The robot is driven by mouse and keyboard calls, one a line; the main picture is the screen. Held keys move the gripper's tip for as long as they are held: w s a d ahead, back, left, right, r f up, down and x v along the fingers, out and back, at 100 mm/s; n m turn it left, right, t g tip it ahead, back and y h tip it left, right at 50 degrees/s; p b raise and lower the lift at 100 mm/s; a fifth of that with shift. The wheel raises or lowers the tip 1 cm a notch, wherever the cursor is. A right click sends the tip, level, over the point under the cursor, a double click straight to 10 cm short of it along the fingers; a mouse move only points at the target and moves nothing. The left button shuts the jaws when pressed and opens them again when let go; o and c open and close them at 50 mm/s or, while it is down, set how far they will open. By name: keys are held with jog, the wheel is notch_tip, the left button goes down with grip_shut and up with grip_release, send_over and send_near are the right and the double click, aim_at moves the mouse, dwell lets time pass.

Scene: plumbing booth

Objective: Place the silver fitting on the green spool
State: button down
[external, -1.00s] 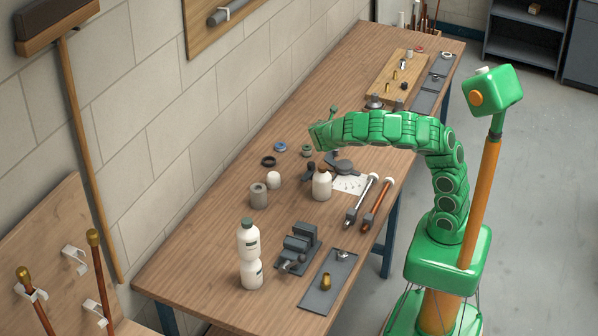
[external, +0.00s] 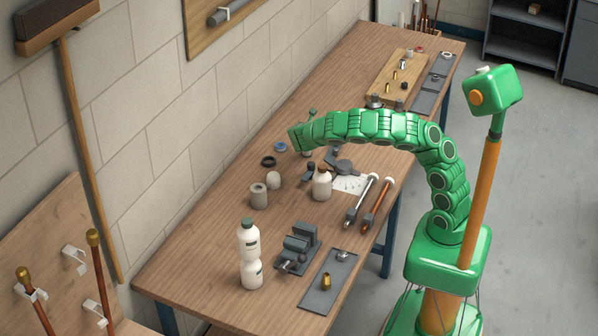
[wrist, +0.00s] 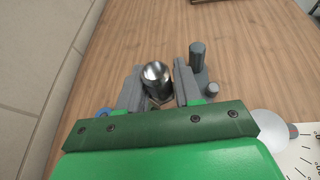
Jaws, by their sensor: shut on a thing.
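The silver fitting (wrist: 157,76) is upright between the two grey fingers of my gripper (wrist: 158,95) in the wrist view, with its shiny rounded top facing the camera. My gripper (external: 308,146) is shut on it, low over the wall side of the bench in the external view. The fitting is too small and covered to make out clearly there. The green spool is mostly hidden around my gripper's end. I cannot tell whether the fitting touches the spool.
A blue ring (external: 280,147) and a black ring (external: 268,161) lie left of my gripper.

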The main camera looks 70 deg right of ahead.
jog(key=shift+w+d+f, duration=0.3)
jog(key=shift+w+f, duration=0.5)
jog(key=shift+f, duration=0.2)
jog(key=shift+w+d+f, duration=0.25)
jog(key=shift+w+f, duration=0.55)
jog(key=shift+f, duration=1.8)
jog(key=c, duration=0.8)
grip_release()
jog(key=shift+o, duration=0.2)
jog(key=v, duration=1.2)
